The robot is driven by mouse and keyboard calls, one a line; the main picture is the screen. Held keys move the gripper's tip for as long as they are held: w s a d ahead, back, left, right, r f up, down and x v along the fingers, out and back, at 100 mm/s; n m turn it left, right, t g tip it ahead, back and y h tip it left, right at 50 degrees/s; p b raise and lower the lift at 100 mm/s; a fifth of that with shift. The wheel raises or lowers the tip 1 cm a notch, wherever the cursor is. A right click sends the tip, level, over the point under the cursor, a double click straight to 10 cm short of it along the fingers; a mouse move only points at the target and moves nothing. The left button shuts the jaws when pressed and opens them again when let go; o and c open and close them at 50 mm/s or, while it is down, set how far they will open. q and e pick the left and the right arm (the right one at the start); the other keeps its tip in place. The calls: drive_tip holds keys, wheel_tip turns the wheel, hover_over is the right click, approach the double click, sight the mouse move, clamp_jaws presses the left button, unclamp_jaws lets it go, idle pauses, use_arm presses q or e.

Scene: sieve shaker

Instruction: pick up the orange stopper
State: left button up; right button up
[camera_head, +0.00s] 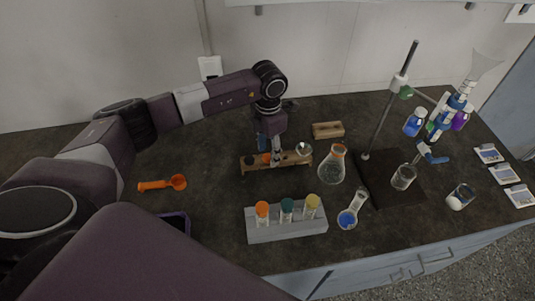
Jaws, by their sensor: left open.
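A light grey rack (287,230) at the front of the bench holds tubes with an orange stopper (262,208), a dark teal stopper (287,204) and a yellow stopper (312,200). Behind it, a low wooden rack (248,166) holds small items, one of them with an orange top (266,158). My left gripper (273,154) points down at this wooden rack, open, its fingertips close to the items there. The fingers partly hide them, and I cannot tell whether they touch anything. My right gripper is not in view.
An orange spoon-like scoop (163,184) lies to the left. A conical flask (331,167) and a flask with blue liquid (348,217) stand to the right. Farther right is a stand (388,102) with a clamp and blue parts. A wooden block (328,130) lies behind.

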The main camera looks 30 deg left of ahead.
use_arm(q)
drive_tip(key=shift+f, duration=0.5)
drive_tip(key=c, duration=0.9)
drive_tip(key=shift+r, duration=0.15)
